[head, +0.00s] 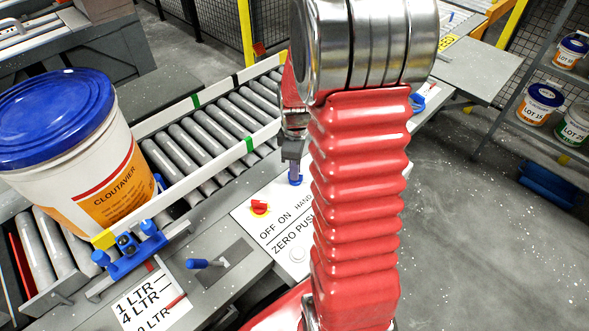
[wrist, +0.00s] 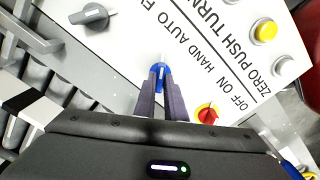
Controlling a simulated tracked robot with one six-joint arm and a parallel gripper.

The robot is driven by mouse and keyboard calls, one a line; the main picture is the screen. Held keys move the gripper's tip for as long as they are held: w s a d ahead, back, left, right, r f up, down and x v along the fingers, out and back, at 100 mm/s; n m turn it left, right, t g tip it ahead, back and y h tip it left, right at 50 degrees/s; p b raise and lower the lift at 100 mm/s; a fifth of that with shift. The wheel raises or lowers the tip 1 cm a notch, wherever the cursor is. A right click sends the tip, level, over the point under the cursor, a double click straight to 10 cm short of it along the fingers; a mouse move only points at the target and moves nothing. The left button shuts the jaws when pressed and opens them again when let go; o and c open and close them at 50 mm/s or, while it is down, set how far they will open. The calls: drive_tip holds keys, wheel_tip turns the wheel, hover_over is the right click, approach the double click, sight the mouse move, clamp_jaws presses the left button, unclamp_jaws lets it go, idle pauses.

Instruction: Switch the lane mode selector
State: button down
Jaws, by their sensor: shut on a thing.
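The lane mode selector, a small blue knob (head: 295,180), stands on the white control panel (head: 244,215) by the HAND and AUTO lettering. In the wrist view the blue knob (wrist: 159,70) shows between the fingertips. My gripper (head: 293,157) points down onto the panel and is shut on this knob; its two dark fingers (wrist: 160,79) press against its sides. The knob's exact pointing direction is hard to tell because the fingers cover part of it.
A red and yellow OFF/ON switch (wrist: 207,113) sits close beside the fingers. A grey knob (wrist: 95,16) and a yellow button (wrist: 264,31) are also on the panel. A blue-lidded pail (head: 75,150) stands on the roller conveyor (head: 215,125). A shelf with pails (head: 540,104) is at right.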

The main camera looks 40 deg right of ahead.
drive_tip(key=m, duration=0.7)
drive_tip(key=shift+s, duration=0.1)
drive_tip(key=m, duration=0.6)
drive_tip(key=shift+m, duration=0.4)
idle(0.4)
drive_tip(key=c, duration=1.8)
unclamp_jaws()
drive_tip(key=shift+r, duration=0.15)
wheel_tip(320, 180, up, 13)
drive_tip(key=shift+r, duration=0.2)
